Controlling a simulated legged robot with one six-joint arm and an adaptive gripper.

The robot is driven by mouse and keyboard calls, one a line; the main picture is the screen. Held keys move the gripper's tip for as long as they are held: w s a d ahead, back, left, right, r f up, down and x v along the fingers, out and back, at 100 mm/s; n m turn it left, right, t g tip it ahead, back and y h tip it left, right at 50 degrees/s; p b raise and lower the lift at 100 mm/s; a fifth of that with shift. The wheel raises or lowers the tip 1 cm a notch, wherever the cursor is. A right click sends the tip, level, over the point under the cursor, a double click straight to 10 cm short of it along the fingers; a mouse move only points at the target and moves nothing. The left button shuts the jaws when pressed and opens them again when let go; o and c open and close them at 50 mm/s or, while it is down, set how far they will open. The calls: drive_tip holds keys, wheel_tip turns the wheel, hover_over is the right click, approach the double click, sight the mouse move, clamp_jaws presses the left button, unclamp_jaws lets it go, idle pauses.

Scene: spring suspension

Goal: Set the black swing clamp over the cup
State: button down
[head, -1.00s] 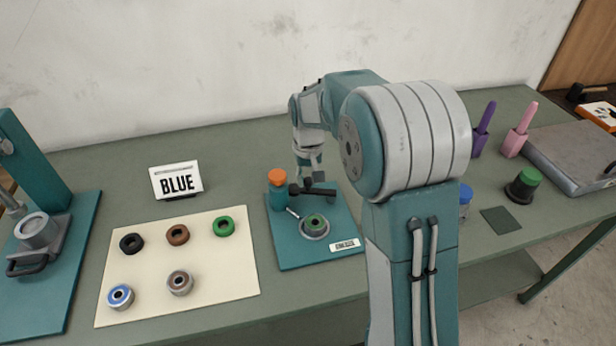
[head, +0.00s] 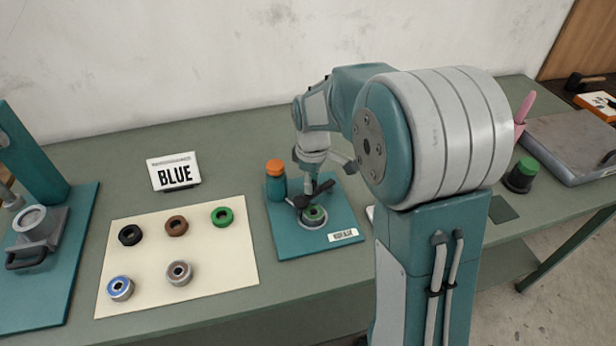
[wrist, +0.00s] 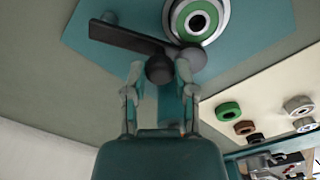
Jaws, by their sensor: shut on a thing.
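The black swing clamp (head: 321,189) is a dark bar on the teal base plate (head: 285,244). The cup (head: 314,222) is a grey round holder with a green ring (head: 315,213) in it. My gripper (wrist: 160,70) is shut on the clamp's dark round knob (wrist: 160,69). In the wrist view the clamp arm (wrist: 128,38) runs to the upper left, and a second rounded end (wrist: 192,58) lies at the edge of the cup (wrist: 224,14). The green ring's centre is uncovered there. In the head view my gripper (head: 312,192) is just behind the cup.
An orange-capped bottle (head: 276,180) stands close left of the clamp on the plate. A cream mat (head: 215,275) with several rings lies left, below a BLUE sign (head: 175,173). A teal press (head: 32,238) is far left. A green-topped pot (head: 521,175) stands right.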

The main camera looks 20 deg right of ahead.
drive_tip(key=shift+s+d+n, duration=0.35)
drive_tip(key=shift+s+n, duration=0.15)
drive_tip(key=shift+n, duration=0.55)
drive_tip(key=shift+s+d+n, duration=0.3)
drive_tip(key=shift+s+n, duration=0.15)
drive_tip(key=shift+n, duration=0.6)
drive_tip(key=shift+c, duration=2.1)
unclamp_jaws()
drive_tip(key=shift+d, duration=0.1)
wheel_tip(320, 180, up, 12)
